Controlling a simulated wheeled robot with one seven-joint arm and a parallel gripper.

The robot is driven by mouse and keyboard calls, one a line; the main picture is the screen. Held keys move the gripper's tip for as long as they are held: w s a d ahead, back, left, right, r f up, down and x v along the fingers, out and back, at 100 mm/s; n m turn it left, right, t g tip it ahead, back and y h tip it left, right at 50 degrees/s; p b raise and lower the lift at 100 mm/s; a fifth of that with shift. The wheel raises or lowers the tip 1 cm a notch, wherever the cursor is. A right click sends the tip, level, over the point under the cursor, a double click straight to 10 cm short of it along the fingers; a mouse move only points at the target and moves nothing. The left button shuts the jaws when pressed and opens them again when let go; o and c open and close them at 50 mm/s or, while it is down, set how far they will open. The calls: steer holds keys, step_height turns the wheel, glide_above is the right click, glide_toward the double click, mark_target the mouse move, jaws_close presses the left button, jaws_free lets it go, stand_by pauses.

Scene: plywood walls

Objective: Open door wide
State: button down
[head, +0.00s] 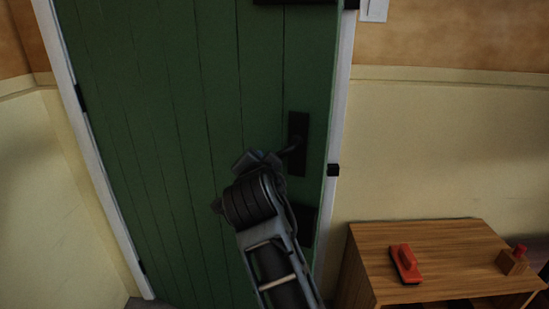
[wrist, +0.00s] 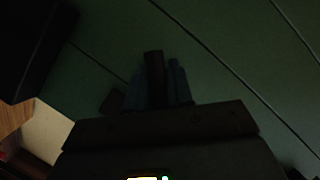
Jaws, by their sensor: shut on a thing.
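The green plank door (head: 200,90) fills the middle of the head view, with hinges on its left side. A thin lighter strip shows along its right edge; I cannot tell whether it is slightly ajar. A dark lever handle (head: 298,145) on a dark plate sits near that edge. My gripper (head: 258,160) is at the lever's left end, and my wrist partly hides the lever. In the dark wrist view, my gripper's fingers (wrist: 158,88) are shut on the handle (wrist: 154,72), which shows between them against the green door.
A wooden table (head: 440,250) stands at the lower right, bearing a red-handled tool (head: 405,263) and a small wooden block with a red top (head: 512,260).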

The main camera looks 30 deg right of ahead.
steer(key=s+a, duration=0.1)
steer(key=a, duration=0.1)
steer(key=s+a, duration=0.1)
steer(key=a, duration=0.1)
steer(key=shift+s+b, duration=0.15)
steer(key=shift+b, duration=0.25)
steer(key=c, duration=1.1)
jaws_free()
steer(key=shift+d, duration=0.15)
steer(key=v, duration=0.8)
steer(key=shift+b, duration=0.35)
steer(key=shift+d, duration=0.1)
